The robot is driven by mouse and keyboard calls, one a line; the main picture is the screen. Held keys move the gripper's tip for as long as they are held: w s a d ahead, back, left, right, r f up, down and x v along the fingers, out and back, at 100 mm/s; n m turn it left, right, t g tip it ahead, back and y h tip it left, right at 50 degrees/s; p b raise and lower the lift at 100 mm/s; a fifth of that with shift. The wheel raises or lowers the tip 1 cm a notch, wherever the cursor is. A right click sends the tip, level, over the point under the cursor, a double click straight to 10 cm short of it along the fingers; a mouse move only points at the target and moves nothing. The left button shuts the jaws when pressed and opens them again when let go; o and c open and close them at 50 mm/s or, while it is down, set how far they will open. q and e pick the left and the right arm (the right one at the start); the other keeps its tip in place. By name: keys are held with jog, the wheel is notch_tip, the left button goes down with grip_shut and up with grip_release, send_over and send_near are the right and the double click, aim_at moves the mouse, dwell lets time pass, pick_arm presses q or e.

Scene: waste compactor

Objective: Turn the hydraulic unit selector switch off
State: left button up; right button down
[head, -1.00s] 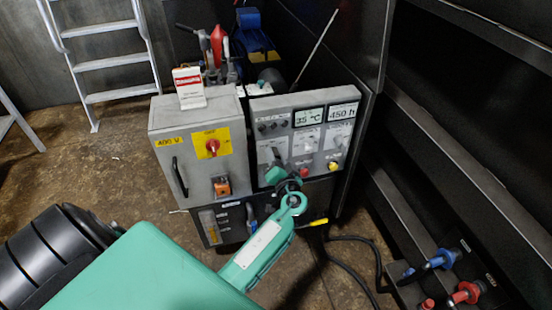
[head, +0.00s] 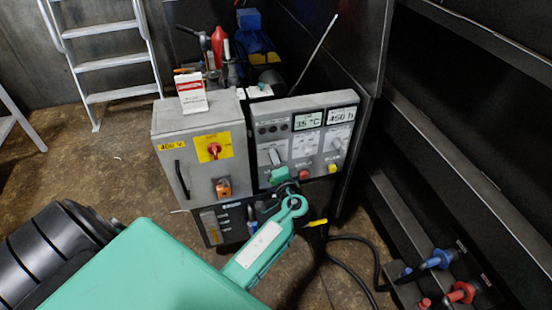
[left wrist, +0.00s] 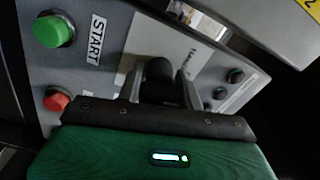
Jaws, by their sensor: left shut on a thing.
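My left gripper (head: 284,181) is at the panel's lower left part in the head view. My right gripper is not in view.
A green START button (left wrist: 52,30) and a red button (left wrist: 57,100) sit close to the gripper. A grey cabinet (head: 193,130) with a red switch (head: 214,148) adjoins the panel. Black hoses (head: 350,262) lie on the floor, and blue and red connectors (head: 438,260) are at right.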

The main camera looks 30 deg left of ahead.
pick_arm(q)
jog(key=shift+m+p, duration=0.6)
jog(key=shift+m, duration=0.8)
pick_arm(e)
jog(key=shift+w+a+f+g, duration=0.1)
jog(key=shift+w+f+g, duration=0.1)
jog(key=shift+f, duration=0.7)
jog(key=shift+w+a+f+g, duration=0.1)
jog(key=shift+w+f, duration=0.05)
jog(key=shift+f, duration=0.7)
pick_arm(q)
jog(key=o, duration=1)
jog(key=v, duration=1.4)
jog(key=shift+a+b, duration=0.1)
jog(key=shift+b, duration=0.2)
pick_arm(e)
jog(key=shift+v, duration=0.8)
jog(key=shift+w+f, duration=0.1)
